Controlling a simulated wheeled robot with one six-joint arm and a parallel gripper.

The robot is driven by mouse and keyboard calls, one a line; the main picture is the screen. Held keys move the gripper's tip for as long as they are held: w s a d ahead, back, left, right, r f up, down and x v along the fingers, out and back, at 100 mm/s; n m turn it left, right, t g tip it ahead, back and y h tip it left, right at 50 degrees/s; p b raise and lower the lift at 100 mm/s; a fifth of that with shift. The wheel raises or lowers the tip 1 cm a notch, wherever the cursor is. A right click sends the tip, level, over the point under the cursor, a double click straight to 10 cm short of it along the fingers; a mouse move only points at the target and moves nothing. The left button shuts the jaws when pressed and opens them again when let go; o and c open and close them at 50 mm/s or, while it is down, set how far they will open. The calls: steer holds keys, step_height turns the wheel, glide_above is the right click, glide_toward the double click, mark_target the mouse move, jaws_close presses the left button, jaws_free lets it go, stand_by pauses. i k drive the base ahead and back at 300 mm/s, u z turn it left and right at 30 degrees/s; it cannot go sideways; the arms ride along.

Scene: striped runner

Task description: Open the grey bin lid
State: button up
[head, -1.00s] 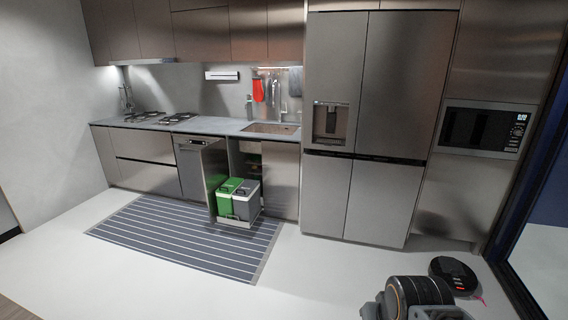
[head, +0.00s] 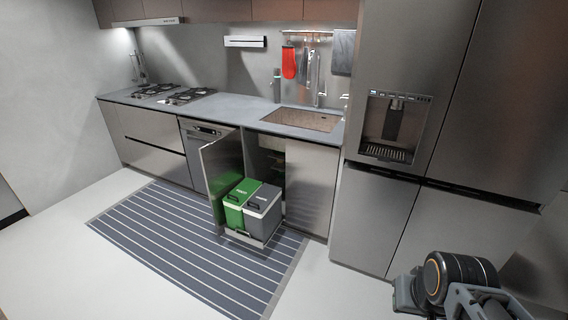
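The grey bin (head: 262,213) stands in a pulled-out tray under the counter, right of a green bin (head: 236,206). The grey bin's lid (head: 264,197) lies shut on top, with a small dark handle or label on it. My arm shows at the lower right of the head view, well to the right of the bins. My gripper's fingertips cannot be made out, so whether it is open or shut is unclear.
An open cabinet door (head: 219,172) stands left of the bins. A striped runner (head: 195,245) covers the floor before the counter. The fridge (head: 385,215) is at the right. The pale floor between me and the bins is clear.

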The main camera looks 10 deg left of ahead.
mark_target(258, 201)
steer(key=i, duration=0.25)
steer(key=u, duration=1.25)
steer(key=i, duration=2.7)
steer(key=u, duration=0.4)
